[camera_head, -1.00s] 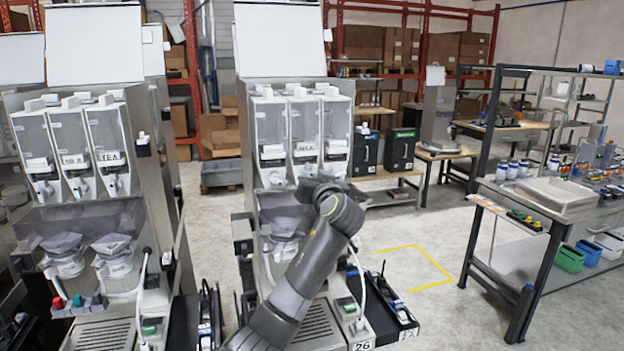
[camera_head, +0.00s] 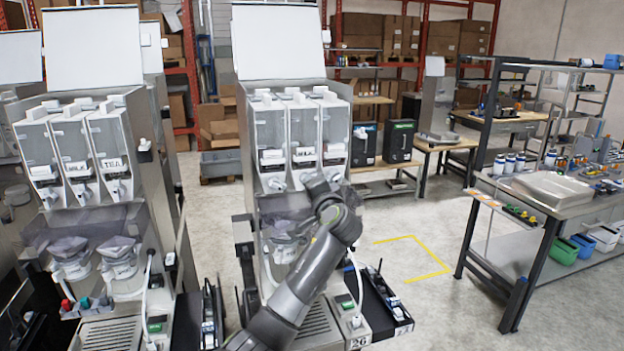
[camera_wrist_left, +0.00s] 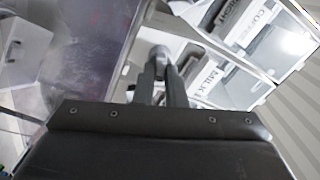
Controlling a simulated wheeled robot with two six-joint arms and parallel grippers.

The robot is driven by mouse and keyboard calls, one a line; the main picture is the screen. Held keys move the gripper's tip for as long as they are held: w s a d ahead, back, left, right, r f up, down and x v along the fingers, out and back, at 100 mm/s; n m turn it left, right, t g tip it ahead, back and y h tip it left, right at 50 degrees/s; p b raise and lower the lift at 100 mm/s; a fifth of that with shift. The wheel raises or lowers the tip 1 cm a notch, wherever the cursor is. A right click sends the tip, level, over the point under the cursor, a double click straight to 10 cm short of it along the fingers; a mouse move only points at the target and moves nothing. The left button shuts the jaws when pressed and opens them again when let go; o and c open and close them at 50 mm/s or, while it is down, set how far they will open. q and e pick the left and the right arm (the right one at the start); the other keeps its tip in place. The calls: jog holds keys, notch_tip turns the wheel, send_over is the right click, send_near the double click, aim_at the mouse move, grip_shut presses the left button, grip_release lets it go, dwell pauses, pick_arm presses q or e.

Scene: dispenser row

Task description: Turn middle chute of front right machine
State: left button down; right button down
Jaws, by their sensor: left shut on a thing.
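The front right machine (camera_head: 352,135) stands at the centre of the head view, with three clear canisters side by side under a white lid. Its middle canister (camera_head: 302,125) bears a MILK label. My left gripper (camera_head: 314,183) is at the bottom of this canister and mostly hides its chute. In the left wrist view, the two dark fingers (camera_wrist_left: 161,88) are shut on a rounded grey chute (camera_wrist_left: 160,58) beside the MILK label (camera_wrist_left: 206,80). The chute's exact angle is hard to tell. The right chute (camera_head: 333,178) shows just beside my gripper. My right gripper is not in view.
Another machine (camera_head: 150,190) stands to the left, with its own three canisters. A workbench (camera_head: 500,290) stands at right. The floor between is free, with a yellow marking (camera_head: 425,255).

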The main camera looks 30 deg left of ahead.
pick_arm(q)
jog(key=shift+f+m+p, duration=0.2)
jog(key=shift+m+p, duration=1.65)
jog(key=shift+m, duration=3.15)
jog(key=c, duration=1.5)
grip_release()
